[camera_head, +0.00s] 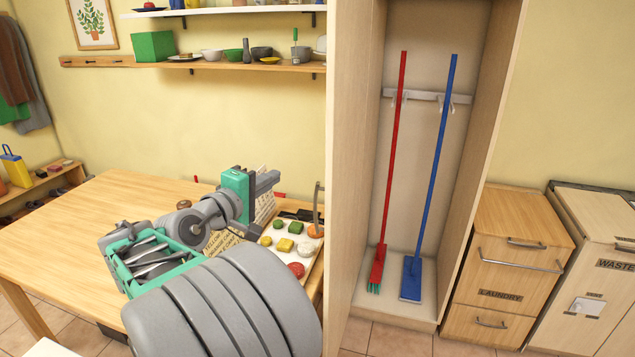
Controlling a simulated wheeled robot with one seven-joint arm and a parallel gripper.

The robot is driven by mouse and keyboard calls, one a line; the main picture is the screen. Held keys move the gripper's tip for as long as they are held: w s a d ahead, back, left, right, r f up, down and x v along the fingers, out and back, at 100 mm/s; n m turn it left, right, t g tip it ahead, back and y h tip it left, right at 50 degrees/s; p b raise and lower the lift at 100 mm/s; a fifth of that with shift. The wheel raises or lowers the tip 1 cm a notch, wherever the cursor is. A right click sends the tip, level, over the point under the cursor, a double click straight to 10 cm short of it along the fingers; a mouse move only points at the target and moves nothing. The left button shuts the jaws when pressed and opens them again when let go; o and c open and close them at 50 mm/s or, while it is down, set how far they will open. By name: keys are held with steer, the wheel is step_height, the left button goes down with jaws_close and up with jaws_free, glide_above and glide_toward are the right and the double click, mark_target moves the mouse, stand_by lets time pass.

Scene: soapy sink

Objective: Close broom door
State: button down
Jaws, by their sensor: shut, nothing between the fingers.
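The tall pale wooden broom cabinet stands open right of centre. Its broom door (345,200) appears to be the tall panel at its left side, swung out towards me; where it meets the cabinet's left wall is hard to tell. Inside, a red broom (391,165) and a blue mop (434,165) lean upright at a hook rail (425,96). My gripper (272,182) is left of the door panel, above the table and apart from the panel in the picture. It is shut and empty. My arm hides part of the table.
The wooden table (85,225) fills the left, with a green utensil basket (150,260) and a tray of coloured pieces (292,245) near my arm. Laundry drawers (508,265) and a waste cabinet (600,250) stand right of the broom cabinet. Tiled floor (400,345) shows in front.

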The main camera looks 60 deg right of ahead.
steer(key=s+d+p, duration=0.1)
steer(key=s+d, duration=0.2)
steer(key=d, duration=0.2)
steer(key=s+d+r+g+h+p, duration=0.1)
steer(key=s+d+p, duration=0.1)
steer(key=d, duration=0.4)
steer(key=shift+s+d+r, duration=0.2)
steer(key=shift+s, duration=0.4)
